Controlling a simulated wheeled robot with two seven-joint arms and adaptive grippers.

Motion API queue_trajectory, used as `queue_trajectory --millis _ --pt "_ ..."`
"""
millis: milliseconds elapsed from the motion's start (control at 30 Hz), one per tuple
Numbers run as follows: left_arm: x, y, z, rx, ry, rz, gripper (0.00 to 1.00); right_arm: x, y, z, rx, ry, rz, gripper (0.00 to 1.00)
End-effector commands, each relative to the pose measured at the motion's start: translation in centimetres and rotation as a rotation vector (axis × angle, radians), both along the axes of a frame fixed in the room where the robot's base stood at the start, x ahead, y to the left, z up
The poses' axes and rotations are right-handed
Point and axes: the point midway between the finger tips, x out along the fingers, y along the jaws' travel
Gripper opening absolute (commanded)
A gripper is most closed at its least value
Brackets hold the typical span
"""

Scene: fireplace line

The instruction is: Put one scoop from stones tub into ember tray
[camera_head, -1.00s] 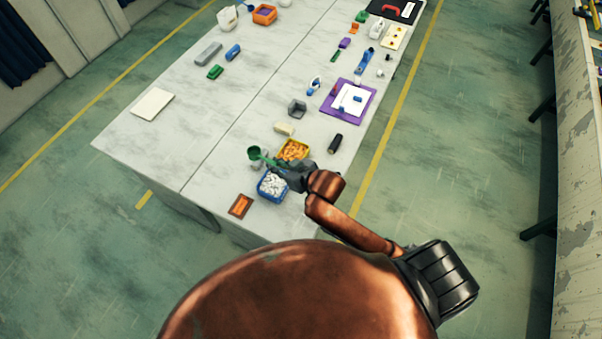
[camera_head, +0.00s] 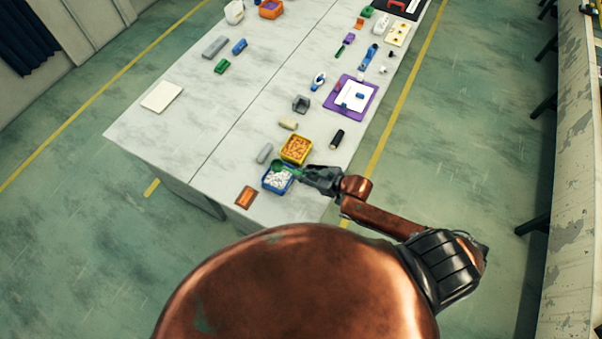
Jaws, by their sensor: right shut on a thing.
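The stones tub (camera_head: 266,186) is a blue box of white stones near the table's near end. The ember tray (camera_head: 246,197) is a small flat brown-orange tray to its left, with a brighter orange middle. My right gripper (camera_head: 306,174) is to the right of the stones tub, shut on a green scoop (camera_head: 283,167). The scoop's bowl is at the far part of the tub; I cannot tell whether it touches the stones or what it holds. My left gripper is out of view.
A yellow tub (camera_head: 284,153) of orange pieces stands just behind the stones tub. A grey block (camera_head: 264,153), a beige block (camera_head: 288,124) and a black cylinder (camera_head: 337,139) lie nearby. The tabletop left of the ember tray is clear.

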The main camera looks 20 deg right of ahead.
Motion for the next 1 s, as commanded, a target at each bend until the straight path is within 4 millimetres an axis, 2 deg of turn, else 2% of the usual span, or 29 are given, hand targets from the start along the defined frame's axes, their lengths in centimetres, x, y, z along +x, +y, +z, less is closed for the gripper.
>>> queue_trajectory --millis 233,533,1000 --pt "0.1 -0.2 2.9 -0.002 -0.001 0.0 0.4 0.7 0.5 1.0 -0.039 0.06 0.001 0.0" --pt "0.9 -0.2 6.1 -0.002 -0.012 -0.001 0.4 1.5 1.0 1.3 -0.099 0.154 0.001 0.0" --pt "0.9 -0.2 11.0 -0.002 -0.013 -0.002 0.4 3.2 2.0 2.0 -0.207 0.325 0.0 0.0"
